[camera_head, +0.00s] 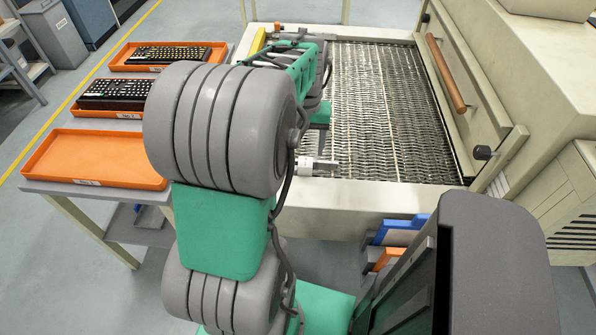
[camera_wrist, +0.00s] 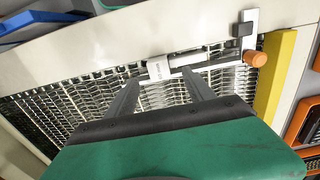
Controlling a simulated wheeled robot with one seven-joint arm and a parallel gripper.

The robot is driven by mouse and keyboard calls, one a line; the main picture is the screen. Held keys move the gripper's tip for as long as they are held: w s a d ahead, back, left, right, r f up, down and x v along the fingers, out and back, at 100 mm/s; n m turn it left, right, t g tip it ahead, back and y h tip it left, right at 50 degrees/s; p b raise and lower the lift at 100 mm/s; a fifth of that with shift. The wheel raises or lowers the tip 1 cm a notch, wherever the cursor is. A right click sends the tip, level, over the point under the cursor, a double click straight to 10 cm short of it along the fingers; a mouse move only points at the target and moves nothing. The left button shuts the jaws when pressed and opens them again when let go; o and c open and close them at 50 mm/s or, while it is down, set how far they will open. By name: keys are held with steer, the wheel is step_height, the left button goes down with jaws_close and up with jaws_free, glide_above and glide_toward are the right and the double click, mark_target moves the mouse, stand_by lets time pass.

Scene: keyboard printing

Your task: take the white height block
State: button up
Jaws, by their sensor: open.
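The white height block (camera_wrist: 158,68) carries small print and sits on a thin metal bar at the machine's edge in the wrist view. My gripper (camera_wrist: 160,76) is open, with one grey finger on either side of the block in the picture. I cannot tell whether the fingers reach down beside it or are still short of it. No contact is visible. In the head view, a small white piece that looks like the block (camera_head: 304,164) shows at the near edge of the belt, and my arm hides much of the area around it.
The metal mesh belt (camera_head: 385,100) lies beyond the edge. An orange knob (camera_wrist: 255,59), a black knob (camera_wrist: 245,29) and a yellow bar (camera_wrist: 277,75) stand right of the block. Orange trays (camera_head: 95,157) lie on the left table, and a dark screen (camera_head: 405,290) stands near right.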

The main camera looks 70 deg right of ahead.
mark_target(306, 162)
steer(key=f, duration=0.5)
steer(key=shift+s+d+f, duration=0.1)
steer(key=shift+d+f, duration=0.1)
steer(key=shift+f, duration=0.2)
jaws_close()
stand_by(0.5)
